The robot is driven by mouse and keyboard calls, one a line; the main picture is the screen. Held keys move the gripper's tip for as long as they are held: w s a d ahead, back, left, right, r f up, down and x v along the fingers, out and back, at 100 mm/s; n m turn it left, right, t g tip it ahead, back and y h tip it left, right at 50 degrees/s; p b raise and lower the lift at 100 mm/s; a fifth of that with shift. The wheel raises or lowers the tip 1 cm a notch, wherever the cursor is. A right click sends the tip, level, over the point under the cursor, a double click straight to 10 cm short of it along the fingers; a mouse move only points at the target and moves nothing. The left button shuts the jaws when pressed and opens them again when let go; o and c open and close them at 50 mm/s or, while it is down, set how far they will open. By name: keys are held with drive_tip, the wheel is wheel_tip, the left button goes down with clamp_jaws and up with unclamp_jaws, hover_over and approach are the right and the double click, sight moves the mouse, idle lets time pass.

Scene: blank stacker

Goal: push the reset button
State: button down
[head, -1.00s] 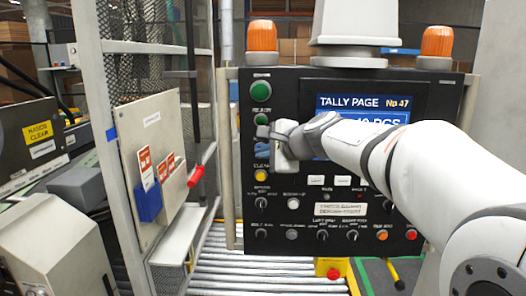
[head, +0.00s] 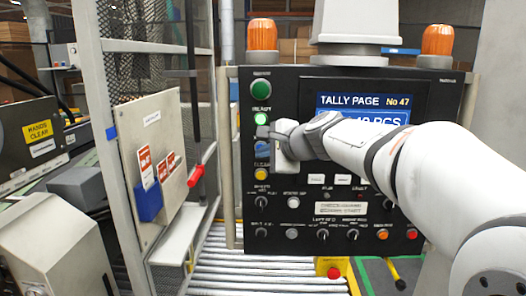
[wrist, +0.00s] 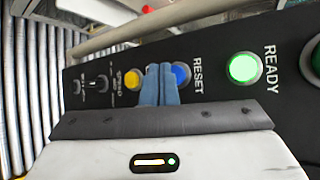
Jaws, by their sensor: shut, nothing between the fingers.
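The reset button (wrist: 182,74) is blue and round and sits on a black control panel (head: 360,185), beside its RESET label. In the wrist view my gripper (wrist: 158,68) is shut and empty, its blue-grey fingertips overlapping the near side of the button. In the head view the gripper is up against the panel's left column, and its body hides part of the button's surroundings. I cannot tell whether the fingertips touch the button or how far it is pressed in. The READY lamp (wrist: 243,68) beside it glows bright green.
A yellow button (head: 261,174) lies just below the gripper, and a larger green button (head: 260,90) is above. Several knobs and switches fill the lower panel. A mesh guard (head: 115,60) stands left, and a roller conveyor (head: 250,270) runs below.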

drive_tip(key=shift+s, duration=0.2)
drive_tip(key=shift+s, duration=0.1)
drive_tip(key=s, duration=0.4)
drive_tip(key=shift+s+a+b, duration=0.1)
drive_tip(key=shift+s+b, duration=0.3)
idle(0.5)
drive_tip(key=s+d+f+n+g+h, duration=0.3)
drive_tip(key=s+d+f+n, duration=0.4)
drive_tip(key=s+f, duration=0.4)
drive_tip(key=s+d+f+n+g+h, duration=0.3)
drive_tip(key=s+d+f+n+h, duration=0.2)
drive_tip(key=s+f, duration=0.7)
drive_tip(key=s+d+n, duration=0.1)
drive_tip(key=d+n, duration=0.1)
drive_tip(key=d, duration=0.1)
drive_tip(key=shift+s+d+f+g, duration=0.2)
drive_tip(key=shift+d+f+g, duration=0.1)
drive_tip(key=shift+d+g, duration=0.1)
